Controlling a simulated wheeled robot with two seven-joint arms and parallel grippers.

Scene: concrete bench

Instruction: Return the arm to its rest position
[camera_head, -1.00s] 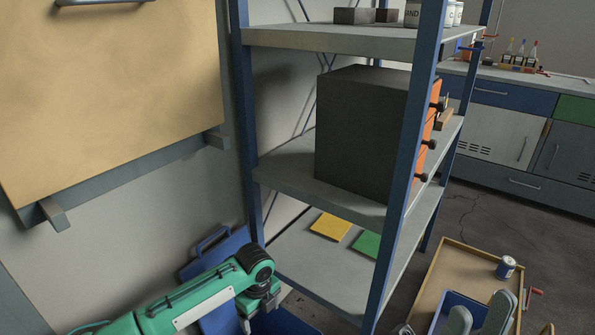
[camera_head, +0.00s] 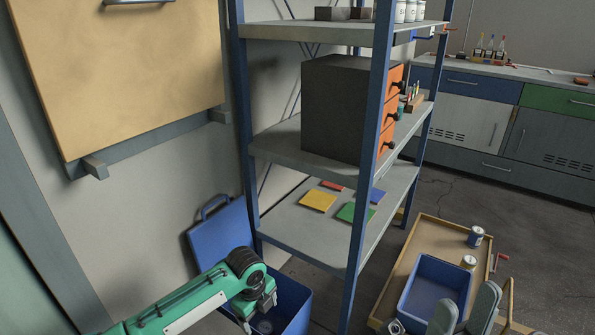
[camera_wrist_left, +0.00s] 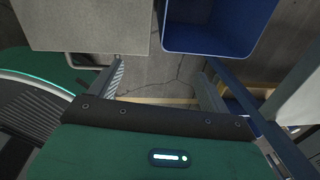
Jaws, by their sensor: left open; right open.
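My left arm is green and comes in from the bottom left of the head view. Its gripper (camera_head: 258,308) hangs pointing down, in front of or over a blue bin (camera_head: 293,300); I cannot tell the exact depth. In the left wrist view the two grey fingers of this gripper (camera_wrist_left: 163,86) stand wide apart with nothing between them, only floor beyond. My right gripper (camera_head: 466,312) shows as two grey rounded fingers at the bottom edge of the head view. They are apart and appear empty; the rest of that arm is out of frame.
A blue-post shelf (camera_head: 370,190) stands ahead, holding a dark cabinet (camera_head: 335,110) with orange drawers and coloured plates below. A wooden tray (camera_head: 390,305) with a blue box (camera_head: 457,268) and cans lies right. A blue lid-like panel (camera_head: 222,235) leans on the wall.

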